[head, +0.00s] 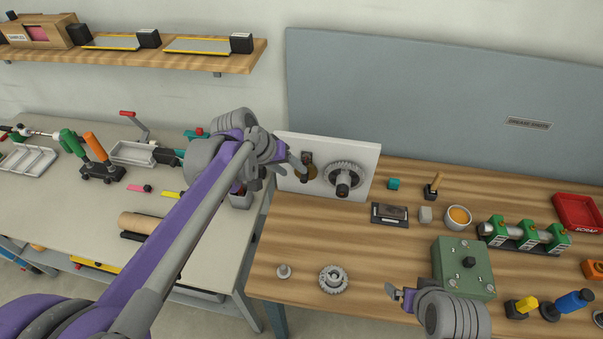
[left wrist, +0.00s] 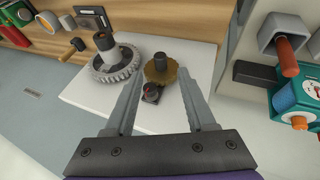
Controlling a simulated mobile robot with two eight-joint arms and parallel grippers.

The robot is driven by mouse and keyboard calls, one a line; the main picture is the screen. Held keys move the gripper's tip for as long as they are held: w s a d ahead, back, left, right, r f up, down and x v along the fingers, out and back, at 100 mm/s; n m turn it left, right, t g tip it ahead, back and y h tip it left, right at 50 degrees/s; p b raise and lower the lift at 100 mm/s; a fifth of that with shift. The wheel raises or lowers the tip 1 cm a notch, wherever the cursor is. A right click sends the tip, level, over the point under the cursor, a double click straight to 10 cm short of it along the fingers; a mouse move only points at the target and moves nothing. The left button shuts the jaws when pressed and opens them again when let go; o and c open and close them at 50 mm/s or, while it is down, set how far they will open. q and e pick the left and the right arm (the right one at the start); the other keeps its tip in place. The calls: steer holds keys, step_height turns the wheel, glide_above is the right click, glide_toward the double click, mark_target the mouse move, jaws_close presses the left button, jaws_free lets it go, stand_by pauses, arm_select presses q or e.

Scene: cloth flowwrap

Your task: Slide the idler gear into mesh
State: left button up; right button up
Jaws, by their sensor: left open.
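A white panel (head: 362,159) stands upright on the wooden table. It carries a large grey toothed gear (head: 345,177) with a dark hub and a smaller brass gear (head: 311,173), which I take as the idler. In the left wrist view the brass gear (left wrist: 162,72) has a dark post and sits close beside the grey gear (left wrist: 116,68); I cannot tell whether their teeth touch.
A loose grey gear (head: 333,279) and a small grey knob (head: 284,271) lie on the table's front left. A green block (head: 462,264), an orange-filled cup (head: 458,217) and a dark tray (head: 390,214) stand right of the panel. Bare wood lies before the panel.

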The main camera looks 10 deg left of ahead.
mark_target(303, 177)
arm_select(q)
steer(key=x, duration=0.6)
steer(key=shift+w, duration=0.15)
jaws_close()
stand_by(1.2)
